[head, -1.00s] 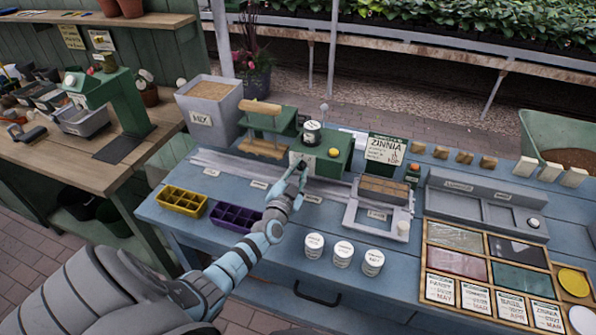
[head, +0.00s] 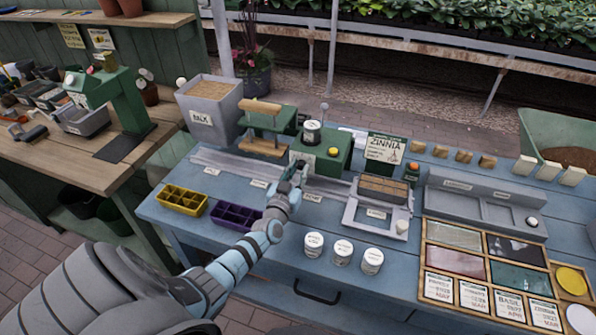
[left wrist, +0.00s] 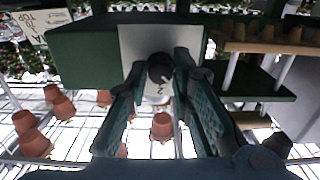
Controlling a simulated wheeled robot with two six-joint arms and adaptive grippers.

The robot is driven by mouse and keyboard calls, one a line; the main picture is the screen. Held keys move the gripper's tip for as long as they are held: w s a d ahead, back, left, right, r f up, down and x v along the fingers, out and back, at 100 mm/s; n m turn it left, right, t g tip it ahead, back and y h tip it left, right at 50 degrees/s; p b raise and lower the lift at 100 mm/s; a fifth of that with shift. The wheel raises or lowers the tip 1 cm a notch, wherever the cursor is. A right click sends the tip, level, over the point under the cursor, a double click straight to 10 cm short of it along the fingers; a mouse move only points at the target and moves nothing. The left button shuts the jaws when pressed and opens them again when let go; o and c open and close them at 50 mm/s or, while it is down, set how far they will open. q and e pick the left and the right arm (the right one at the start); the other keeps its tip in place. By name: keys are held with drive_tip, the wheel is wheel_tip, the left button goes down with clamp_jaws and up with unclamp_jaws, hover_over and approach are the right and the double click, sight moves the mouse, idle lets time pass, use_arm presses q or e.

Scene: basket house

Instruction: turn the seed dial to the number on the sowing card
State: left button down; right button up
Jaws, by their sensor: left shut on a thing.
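The seed dial is a dark round knob (left wrist: 160,66) with a white pointer mark, on a white plate (left wrist: 138,48) on the front of a green machine (head: 335,160). My left gripper (head: 297,172) is at that front, its fingers on either side of the knob in the left wrist view (left wrist: 163,85) and shut on it. The gripper hides the knob in the head view. The sowing card (head: 384,148) stands right of the machine and reads ZINNIA; its smaller print is too small to read. My right gripper is out of view.
A yellow button (head: 333,151) and a round tin (head: 312,133) are on the machine. A grey tray with a brown block (head: 383,190) stands at its right. Three white tins (head: 343,252) stand in front. Yellow (head: 182,200) and purple (head: 236,217) seed trays lie left.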

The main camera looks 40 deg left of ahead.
use_arm(q)
drive_tip(key=c, duration=1.4)
unclamp_jaws()
drive_tip(key=v, duration=1.2)
